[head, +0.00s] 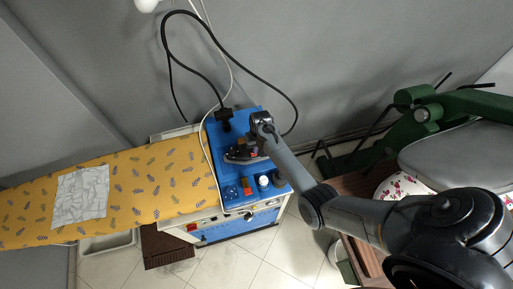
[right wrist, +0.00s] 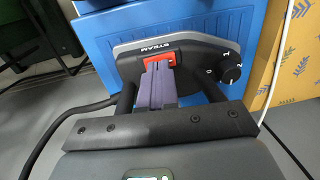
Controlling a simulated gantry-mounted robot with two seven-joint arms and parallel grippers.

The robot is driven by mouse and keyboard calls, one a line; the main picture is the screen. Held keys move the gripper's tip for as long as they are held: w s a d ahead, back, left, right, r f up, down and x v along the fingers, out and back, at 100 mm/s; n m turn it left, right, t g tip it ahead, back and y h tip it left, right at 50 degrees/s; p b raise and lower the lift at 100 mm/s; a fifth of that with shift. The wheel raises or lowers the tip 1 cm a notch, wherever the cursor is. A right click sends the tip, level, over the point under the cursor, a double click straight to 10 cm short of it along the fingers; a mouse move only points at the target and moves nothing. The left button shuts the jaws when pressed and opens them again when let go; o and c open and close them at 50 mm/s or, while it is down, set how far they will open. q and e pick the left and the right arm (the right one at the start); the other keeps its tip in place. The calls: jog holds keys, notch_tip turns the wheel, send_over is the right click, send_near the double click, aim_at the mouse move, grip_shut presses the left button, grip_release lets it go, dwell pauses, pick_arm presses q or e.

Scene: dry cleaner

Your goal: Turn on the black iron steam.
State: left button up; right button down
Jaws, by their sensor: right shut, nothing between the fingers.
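The black iron (head: 240,155) sits on the blue top of the ironing station (head: 228,178). In the right wrist view, a grey panel (right wrist: 205,52) on it carries the word STEAM, a red-orange steam switch (right wrist: 166,57) and a black dial (right wrist: 229,66) marked 0, 1 and 2. My right gripper (head: 259,145) is over the iron. In the right wrist view its purple fingers (right wrist: 156,68) are shut and empty, with their tips at the red switch, covering part of it. I cannot tell whether they touch it or which way the switch is set. My left gripper is not in view.
A yellow leaf-patterned ironing board (head: 140,185) extends left, with a wrinkled white cloth (head: 80,192) on it. A small white-capped bottle (head: 263,181) stands close by the iron. Black cables (head: 270,82) loop above the station. A green machine (head: 400,135) stands right.

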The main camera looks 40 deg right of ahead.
jog(key=r+p, duration=0.1)
jog(key=r, duration=0.1)
jog(key=r+p, duration=0.1)
jog(key=shift+w+a+r+p, duration=0.15)
jog(key=shift+a+r+p, duration=0.05)
jog(key=shift+r+p, duration=0.2)
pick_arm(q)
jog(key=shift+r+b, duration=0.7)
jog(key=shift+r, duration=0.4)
pick_arm(e)
notch_tip(320, 180, up, 9)
jog(key=a, duration=0.1)
jog(key=shift+w, duration=0.25)
